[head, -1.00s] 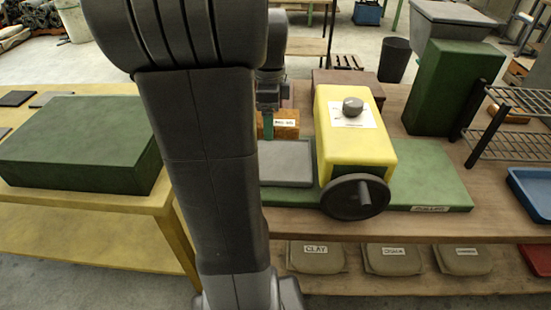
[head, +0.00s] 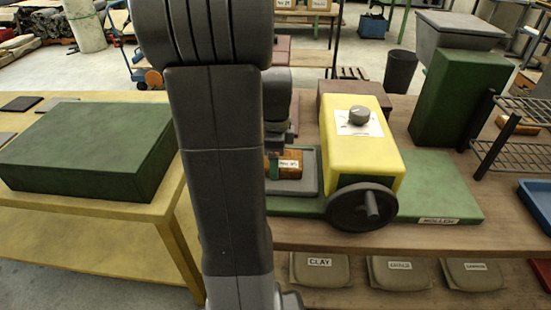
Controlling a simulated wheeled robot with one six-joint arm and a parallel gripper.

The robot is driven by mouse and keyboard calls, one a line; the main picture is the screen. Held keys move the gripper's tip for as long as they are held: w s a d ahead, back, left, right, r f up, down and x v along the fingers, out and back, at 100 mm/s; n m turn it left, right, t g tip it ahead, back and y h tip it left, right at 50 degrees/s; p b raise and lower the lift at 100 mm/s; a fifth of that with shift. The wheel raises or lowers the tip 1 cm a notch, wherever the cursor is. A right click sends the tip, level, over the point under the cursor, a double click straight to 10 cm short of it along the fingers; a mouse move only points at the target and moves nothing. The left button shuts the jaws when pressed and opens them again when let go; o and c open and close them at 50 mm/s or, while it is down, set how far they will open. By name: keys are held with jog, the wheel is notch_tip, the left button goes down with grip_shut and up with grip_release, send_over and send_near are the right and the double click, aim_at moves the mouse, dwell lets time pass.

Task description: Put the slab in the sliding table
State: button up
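The slab (head: 291,166) is an orange-brown block with a white label. It is over the grey tray of the sliding table (head: 309,183), inside its outline as seen from here; I cannot tell whether it touches the bottom. My gripper (head: 273,165) points down at the slab's left part, with a dark finger against the block, and appears shut on it. My arm hides the slab's left end, part of the gripper and the tray's left side. The tray lies left of the yellow roller housing (head: 357,150) with its black handwheel (head: 350,208), on a green base.
A brown box (head: 345,92) stands behind the roller. A green bin with a grey hopper (head: 455,100) and a wire rack (head: 505,140) stand to the right. A large green block (head: 90,150) lies on the yellow table at left. Labelled bags lie on the shelf below.

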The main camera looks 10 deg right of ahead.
jog(key=shift+f, duration=0.15)
jog(key=o, duration=1.3)
jog(key=shift+c, duration=0.2)
notch_tip(320, 180, up, 12)
jog(key=p, duration=0.1)
jog(key=shift+r+p, duration=0.2)
jog(key=shift+p, duration=0.2)
